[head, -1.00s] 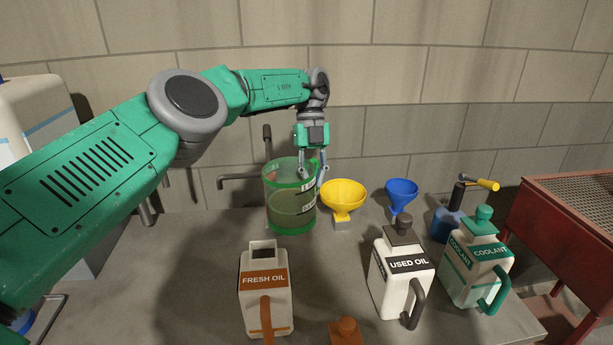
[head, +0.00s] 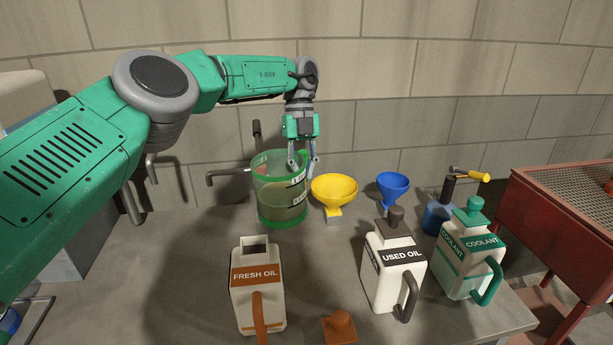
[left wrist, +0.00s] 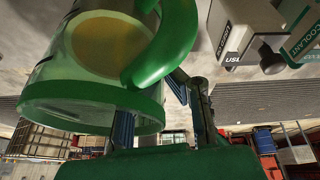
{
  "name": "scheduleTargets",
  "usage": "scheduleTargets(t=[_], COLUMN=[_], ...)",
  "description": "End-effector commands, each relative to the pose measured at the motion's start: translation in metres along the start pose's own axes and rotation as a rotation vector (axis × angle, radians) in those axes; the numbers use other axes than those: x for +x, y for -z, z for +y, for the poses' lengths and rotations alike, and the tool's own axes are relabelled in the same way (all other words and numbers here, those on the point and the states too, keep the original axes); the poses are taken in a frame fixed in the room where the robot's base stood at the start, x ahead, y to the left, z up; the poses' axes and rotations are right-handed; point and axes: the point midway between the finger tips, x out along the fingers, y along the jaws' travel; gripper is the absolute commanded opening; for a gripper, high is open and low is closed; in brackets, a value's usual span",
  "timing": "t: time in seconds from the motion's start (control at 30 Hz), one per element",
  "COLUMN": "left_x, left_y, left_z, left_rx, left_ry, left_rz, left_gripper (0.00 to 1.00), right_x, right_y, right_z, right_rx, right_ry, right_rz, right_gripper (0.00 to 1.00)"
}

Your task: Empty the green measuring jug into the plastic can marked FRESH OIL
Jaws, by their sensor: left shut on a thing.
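The clear green-rimmed measuring jug (head: 281,192) stands upright at the back of the bench, with murky yellowish liquid in it. My left gripper (head: 302,168) is at its right side, shut on its handle. The left wrist view shows the green handle (left wrist: 172,45) between the fingers and the liquid (left wrist: 108,42) in the jug. The white can marked FRESH OIL (head: 256,298) stands in front of the jug, its square top opening uncovered and its brown handle facing me. I cannot tell whether the jug touches the bench. My right gripper is not in view.
A yellow funnel (head: 334,188) stands close right of the jug, with a blue funnel (head: 393,187) beyond. The USED OIL can (head: 386,280) and COOLANT can (head: 462,265) stand at right. A brown cap (head: 339,325) lies right of the FRESH OIL can.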

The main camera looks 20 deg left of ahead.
Motion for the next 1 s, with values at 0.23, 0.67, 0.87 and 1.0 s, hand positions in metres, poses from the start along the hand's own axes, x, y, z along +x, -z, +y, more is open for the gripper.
scheduleTargets(t=[0.23,0.67,0.87,1.0], left_x=[-0.004,-0.009,-0.012,-0.013], left_y=[0.008,0.017,0.020,0.020], left_z=[0.005,0.011,0.015,0.015], left_rx=[0.016,0.033,0.042,0.041], left_ry=[0.041,0.094,0.119,0.118], left_rz=[-0.029,-0.075,-0.094,-0.094], left_gripper=[0.00,0.00,0.00,0.00], right_x=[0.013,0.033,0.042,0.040], right_y=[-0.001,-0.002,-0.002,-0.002], right_z=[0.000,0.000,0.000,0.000], right_rx=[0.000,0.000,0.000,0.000], right_ry=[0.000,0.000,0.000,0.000], right_rz=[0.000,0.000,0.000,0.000], right_gripper=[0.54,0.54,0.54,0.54])
